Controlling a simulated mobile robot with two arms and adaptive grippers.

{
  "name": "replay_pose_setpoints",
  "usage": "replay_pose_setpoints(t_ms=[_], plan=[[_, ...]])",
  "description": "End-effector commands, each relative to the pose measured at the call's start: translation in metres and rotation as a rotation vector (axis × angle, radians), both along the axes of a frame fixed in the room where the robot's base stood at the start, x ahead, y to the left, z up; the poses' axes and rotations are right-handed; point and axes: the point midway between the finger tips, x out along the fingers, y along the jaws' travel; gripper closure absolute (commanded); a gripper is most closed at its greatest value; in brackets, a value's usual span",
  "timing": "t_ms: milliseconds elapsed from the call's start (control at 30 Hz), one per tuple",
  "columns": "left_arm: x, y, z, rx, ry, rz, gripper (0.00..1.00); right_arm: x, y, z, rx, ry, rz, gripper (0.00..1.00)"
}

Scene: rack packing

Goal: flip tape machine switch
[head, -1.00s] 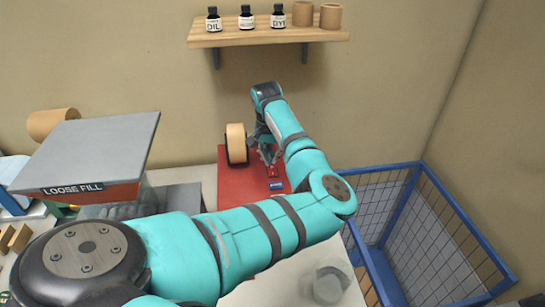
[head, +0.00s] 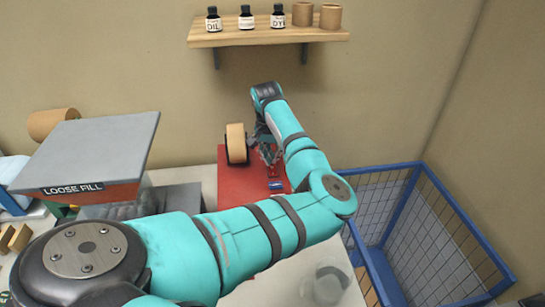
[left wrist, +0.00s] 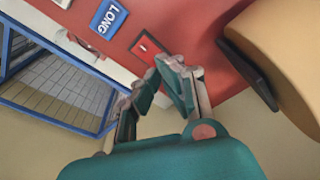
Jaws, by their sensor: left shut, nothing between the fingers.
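The red tape machine (head: 238,190) stands on the table below the wall shelf, with a tan tape roll (head: 236,143) at its back left. In the left wrist view, its top carries a blue label reading LONG (left wrist: 108,18) and a small bright red switch plate (left wrist: 146,46). My left gripper (head: 268,154) is over the machine, right of the roll. It is shut and empty. In the left wrist view its fingertips (left wrist: 170,62) are close beside the switch plate. I cannot tell whether they touch it, nor which way the switch is set. My right gripper is out of view.
A grey-lidded LOOSE FILL bin (head: 95,150) stands left of the machine. A blue wire cage (head: 385,167) is at the right. A wooden shelf (head: 225,40) with bottles and tan rolls is above. A clear round object (head: 327,288) sits near the front.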

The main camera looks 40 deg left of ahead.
Motion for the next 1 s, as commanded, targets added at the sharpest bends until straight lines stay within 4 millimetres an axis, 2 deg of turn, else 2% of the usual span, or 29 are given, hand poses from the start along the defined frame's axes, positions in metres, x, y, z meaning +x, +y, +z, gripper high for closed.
replay_pose_setpoints(t_ms=[1000], plan=[[0.000,0.000,-0.013,0.001,0.000,0.000,1.00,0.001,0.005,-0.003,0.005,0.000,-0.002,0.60]])
